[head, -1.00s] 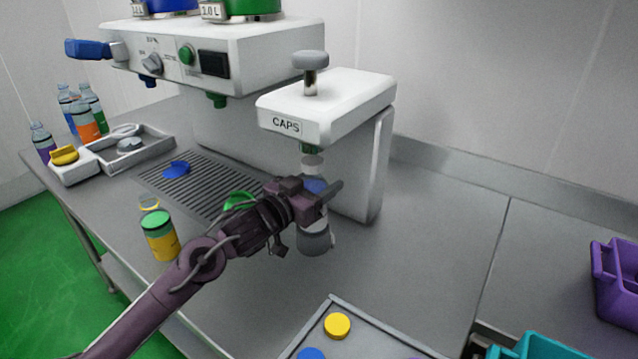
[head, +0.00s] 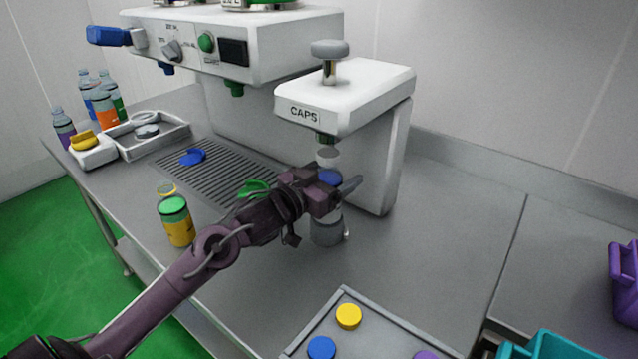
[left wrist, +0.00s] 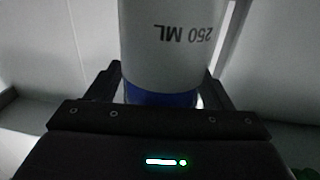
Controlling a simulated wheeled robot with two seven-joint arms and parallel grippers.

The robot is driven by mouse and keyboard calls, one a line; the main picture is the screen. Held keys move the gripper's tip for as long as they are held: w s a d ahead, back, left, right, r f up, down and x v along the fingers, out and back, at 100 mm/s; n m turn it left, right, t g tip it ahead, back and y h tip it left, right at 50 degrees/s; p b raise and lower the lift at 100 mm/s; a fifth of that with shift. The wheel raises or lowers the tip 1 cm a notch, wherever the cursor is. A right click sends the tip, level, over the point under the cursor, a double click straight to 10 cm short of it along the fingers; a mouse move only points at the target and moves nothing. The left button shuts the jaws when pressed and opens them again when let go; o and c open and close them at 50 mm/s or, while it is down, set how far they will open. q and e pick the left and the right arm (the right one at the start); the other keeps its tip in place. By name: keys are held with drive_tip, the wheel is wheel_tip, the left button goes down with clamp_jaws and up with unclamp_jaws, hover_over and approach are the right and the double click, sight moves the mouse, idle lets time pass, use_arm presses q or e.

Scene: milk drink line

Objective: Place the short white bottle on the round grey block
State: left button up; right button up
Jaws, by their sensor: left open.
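The short white bottle (head: 328,156) has a blue band and stands upright under the caps machine's head in the head view. The round grey block (head: 327,232) is directly below it; the bottle appears to stand on it, though my gripper hides much of the lower bottle. My left gripper (head: 336,190) is at the bottle, with its jaws open on either side of it. In the left wrist view the white bottle (left wrist: 172,45) fills the space between the fingers, with "250 ML" upside down and a blue band. My right gripper is not in view.
The caps machine (head: 350,95) stands close behind and above the bottle. A tray (head: 385,328) with coloured caps is in front. Teal and purple bins are at right. The table right of the block is clear.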

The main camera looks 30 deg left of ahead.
use_arm(q)
drive_tip(key=v, duration=1.2)
drive_tip(key=shift+b, duration=0.3)
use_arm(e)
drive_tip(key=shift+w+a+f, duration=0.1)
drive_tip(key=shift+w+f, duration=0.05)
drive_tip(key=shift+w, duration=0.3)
use_arm(q)
drive_tip(key=shift+w, duration=0.1)
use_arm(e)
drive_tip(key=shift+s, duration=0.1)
